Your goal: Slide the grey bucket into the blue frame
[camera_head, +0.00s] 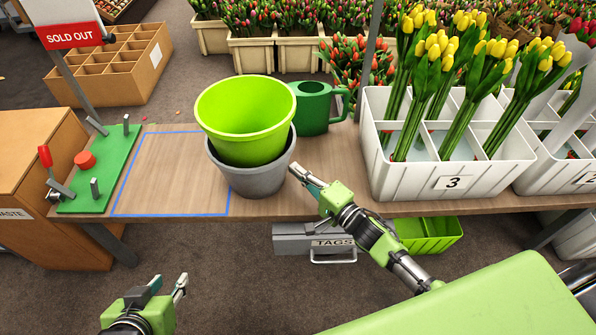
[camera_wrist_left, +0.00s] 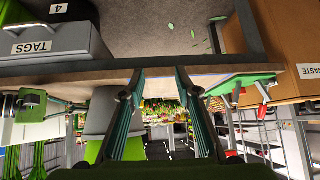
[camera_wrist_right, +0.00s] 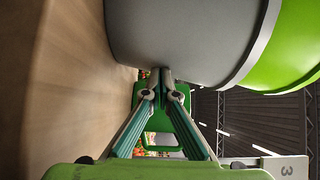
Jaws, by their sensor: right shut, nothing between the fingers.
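The grey bucket (camera_head: 258,181) stands upright on the wooden table, with a lime-green bucket (camera_head: 245,135) nested in its top. The blue frame (camera_head: 165,215) is an outline on the tabletop to the left; the grey bucket hides part of its right side. My right gripper (camera_head: 297,172) is shut and empty, low at the grey bucket's right side. In the right wrist view the grey bucket (camera_wrist_right: 185,40) fills the space just past the fingertips; I cannot tell whether they touch. My left gripper (camera_head: 169,282) is open and empty in front of the table's near edge.
A green watering can (camera_head: 313,108) stands behind the bucket to the right. A white crate of yellow tulips (camera_head: 440,182) stands further right. A green board (camera_head: 100,178) with a red lever lies left of the frame. The frame's visible inside is clear.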

